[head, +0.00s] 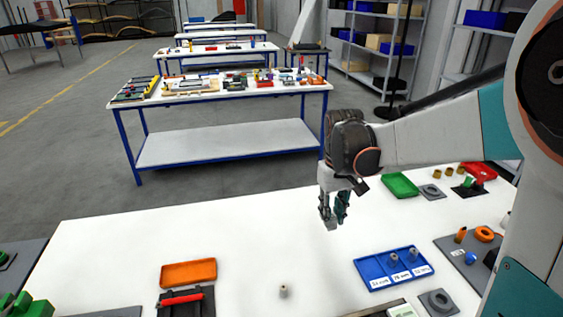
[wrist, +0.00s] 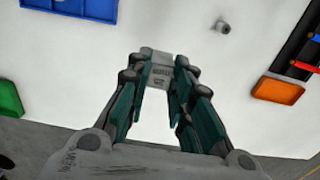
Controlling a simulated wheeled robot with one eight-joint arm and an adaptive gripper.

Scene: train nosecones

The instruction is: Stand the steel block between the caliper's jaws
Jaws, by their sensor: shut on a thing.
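My gripper (head: 334,212) hangs above the white table, behind the blue tray. Its teal fingers are shut on the steel block, a grey block (wrist: 158,72) with faint dark marks. The block sits between the fingertips in the wrist view (wrist: 160,82). In the head view it is small and partly hidden by the fingers, and it is held clear of the tabletop. I cannot clearly make out the caliper or its jaws in either view.
A blue tray (head: 371,281) with labelled slots holds several small pegs. A small grey post (head: 283,292) stands alone on the table. An orange tray (head: 188,273) and a black holder (head: 200,300) with a red-handled tool lie left. A green tray (head: 400,186) is behind right. The middle is mostly clear.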

